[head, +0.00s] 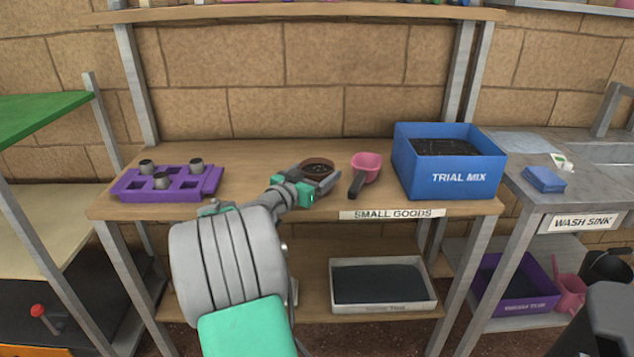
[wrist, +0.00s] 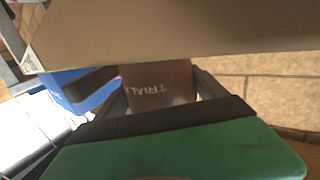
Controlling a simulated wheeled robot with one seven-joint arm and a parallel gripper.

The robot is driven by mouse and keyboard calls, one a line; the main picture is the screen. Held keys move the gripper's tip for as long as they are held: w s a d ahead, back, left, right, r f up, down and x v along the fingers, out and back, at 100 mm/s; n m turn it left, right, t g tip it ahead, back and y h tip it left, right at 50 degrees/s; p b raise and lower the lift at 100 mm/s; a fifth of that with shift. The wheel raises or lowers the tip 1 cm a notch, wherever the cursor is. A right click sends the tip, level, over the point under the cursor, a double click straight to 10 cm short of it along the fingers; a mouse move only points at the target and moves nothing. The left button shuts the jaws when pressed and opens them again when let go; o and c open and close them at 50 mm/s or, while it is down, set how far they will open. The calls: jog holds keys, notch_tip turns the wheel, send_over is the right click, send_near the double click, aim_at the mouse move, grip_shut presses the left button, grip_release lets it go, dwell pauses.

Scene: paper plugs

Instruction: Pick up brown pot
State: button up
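The brown pot (head: 318,164) is a small round pot with dark fill, on the wooden bench near its front middle. My gripper (head: 316,183) is at the pot, reaching in from the front left. In the wrist view my gripper (wrist: 163,90) has one finger on each side of the pot, fingers spread apart. Whether the fingers press on it is hard to tell. The pot appears to be upright on the bench.
A pink scoop (head: 366,168) lies just right of the pot. A blue TRIAL MIX bin (head: 460,178) stands further right. A purple tray (head: 140,188) with several small dark-filled pots is at the left. The bench (head: 255,160) is clear behind my gripper.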

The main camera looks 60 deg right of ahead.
jog(key=c, duration=1)
jog(key=shift+r, duration=0.15)
